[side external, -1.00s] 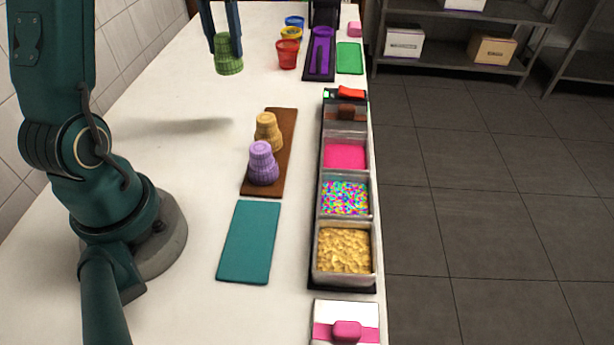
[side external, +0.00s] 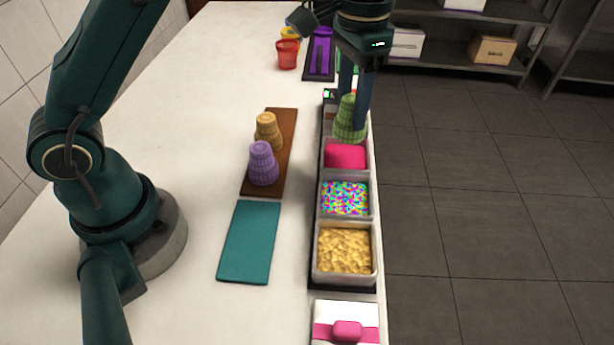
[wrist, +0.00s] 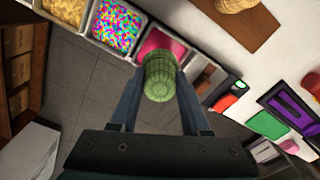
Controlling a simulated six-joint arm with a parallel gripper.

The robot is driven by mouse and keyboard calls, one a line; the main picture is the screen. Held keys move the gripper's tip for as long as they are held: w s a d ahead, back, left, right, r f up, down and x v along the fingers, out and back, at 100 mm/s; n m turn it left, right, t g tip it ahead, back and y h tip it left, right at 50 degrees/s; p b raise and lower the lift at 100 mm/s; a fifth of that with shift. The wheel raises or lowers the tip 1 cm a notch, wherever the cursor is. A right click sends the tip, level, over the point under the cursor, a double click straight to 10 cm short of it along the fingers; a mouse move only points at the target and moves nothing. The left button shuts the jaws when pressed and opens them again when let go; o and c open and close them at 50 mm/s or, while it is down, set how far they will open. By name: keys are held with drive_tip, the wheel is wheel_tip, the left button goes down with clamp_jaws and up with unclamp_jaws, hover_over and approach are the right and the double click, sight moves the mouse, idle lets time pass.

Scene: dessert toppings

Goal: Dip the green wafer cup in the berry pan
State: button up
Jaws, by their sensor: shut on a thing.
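The green wafer cup (side external: 349,122) is held by my gripper (side external: 355,95), whose two fingers are shut on it. In the side view it is near the far edge of the pink berry pan (side external: 346,156), and its lower end appears just above the pink filling. In the wrist view the green cup (wrist: 160,76) sits between my fingertips (wrist: 158,82) and overlaps the pink pan (wrist: 172,41). Whether it touches the berry filling is hidden.
A sprinkle pan (side external: 344,197) and a yellow crumb pan (side external: 345,250) stand nearer in the same row. Purple (side external: 262,165) and tan (side external: 268,130) wafer cups stand on a brown board (side external: 284,165). A teal mat (side external: 248,243) is empty. A red cup (side external: 287,54) stands farther back.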

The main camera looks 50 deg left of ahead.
sight(349, 128)
drive_tip(key=shift+f, duration=2.4)
drive_tip(key=shift+f, duration=0.1)
drive_tip(key=shift+f, duration=0.75)
drive_tip(key=shift+f, duration=0.2)
drive_tip(key=shift+r, duration=2)
drive_tip(key=shift+r, duration=2.25)
